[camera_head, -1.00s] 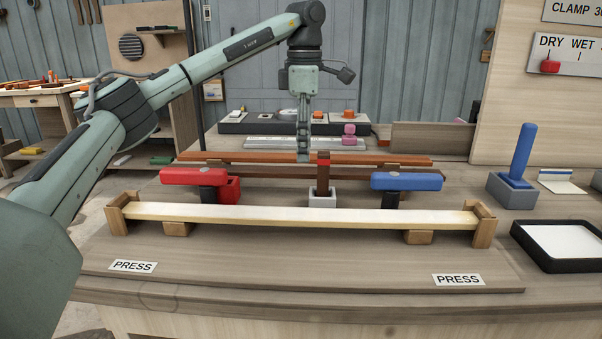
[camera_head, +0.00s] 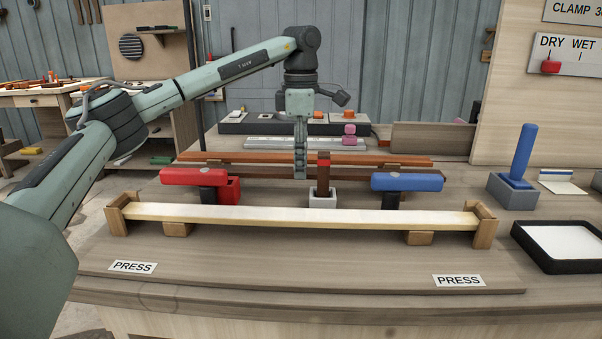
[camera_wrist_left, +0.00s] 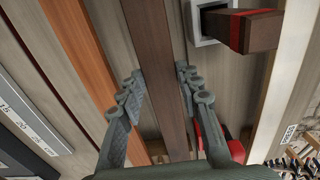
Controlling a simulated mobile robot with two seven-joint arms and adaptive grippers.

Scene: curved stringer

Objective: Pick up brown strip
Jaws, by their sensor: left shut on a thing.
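The dark brown strip (camera_wrist_left: 152,40) runs lengthwise between the two fingers of my left gripper (camera_wrist_left: 162,92) in the left wrist view. In the head view the strip (camera_head: 268,173) lies across the bench behind the red and blue handled clamps, which partly hide it. My left gripper (camera_head: 300,175) points down and is shut on the strip, left of the small upright post. My right gripper is not in view.
An orange-brown strip (camera_head: 240,157) lies behind, and a pale strip (camera_head: 300,216) rests in front between wooden end blocks. A red clamp (camera_head: 195,177), a blue clamp (camera_head: 408,181) and a red-banded brown post in a grey holder (camera_head: 323,180) stand close by.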

